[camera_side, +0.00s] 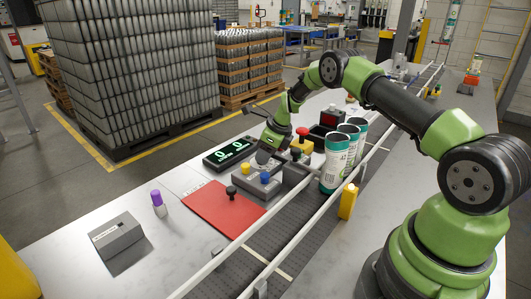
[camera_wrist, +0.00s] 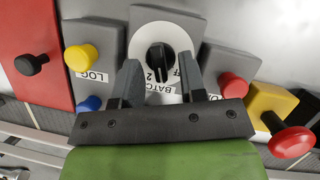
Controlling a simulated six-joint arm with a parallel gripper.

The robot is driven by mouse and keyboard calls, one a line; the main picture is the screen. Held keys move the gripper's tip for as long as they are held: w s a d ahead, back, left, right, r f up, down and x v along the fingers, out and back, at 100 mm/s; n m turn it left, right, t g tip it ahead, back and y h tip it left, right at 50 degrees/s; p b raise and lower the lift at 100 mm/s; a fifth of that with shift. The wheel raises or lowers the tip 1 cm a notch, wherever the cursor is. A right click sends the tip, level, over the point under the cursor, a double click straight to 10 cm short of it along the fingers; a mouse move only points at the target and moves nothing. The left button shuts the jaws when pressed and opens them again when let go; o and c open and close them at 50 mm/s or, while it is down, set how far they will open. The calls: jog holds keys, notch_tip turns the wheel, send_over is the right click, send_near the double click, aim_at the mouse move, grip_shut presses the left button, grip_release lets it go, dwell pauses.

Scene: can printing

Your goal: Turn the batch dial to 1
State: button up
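The batch dial (camera_wrist: 160,57) is a black knob on a white disc set in a grey box, in the upper middle of the wrist view. In the side view my gripper (camera_side: 266,157) is low over the control boxes and hides the dial.
A yellow button (camera_wrist: 80,57), a blue button (camera_wrist: 89,103) and a red button (camera_wrist: 232,85) flank the dial. A red mushroom button (camera_wrist: 291,141) stands on a yellow box. A black display (camera_side: 229,152) with green digits lies behind.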

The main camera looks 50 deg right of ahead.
jog(key=v, duration=1)
jog(key=s+a+r+n+t, duration=0.1)
jog(key=s+a+r+n, duration=0.3)
jog(key=a+r+n, duration=0.3)
jog(key=s+a+r+n, duration=0.3)
jog(key=a+r+n, duration=0.15)
jog(key=r, duration=0.45)
jog(key=s+a+r+n+t, duration=0.1)
jog(key=s+a+n, duration=0.3)
jog(key=s+n, duration=0.4)
jog(key=s+a+r+n, duration=0.2)
jog(key=s+a+n, duration=0.2)
jog(key=s+n, duration=0.4)
jog(key=s, duration=0.3)
jog(key=shift+t, duration=0.4)
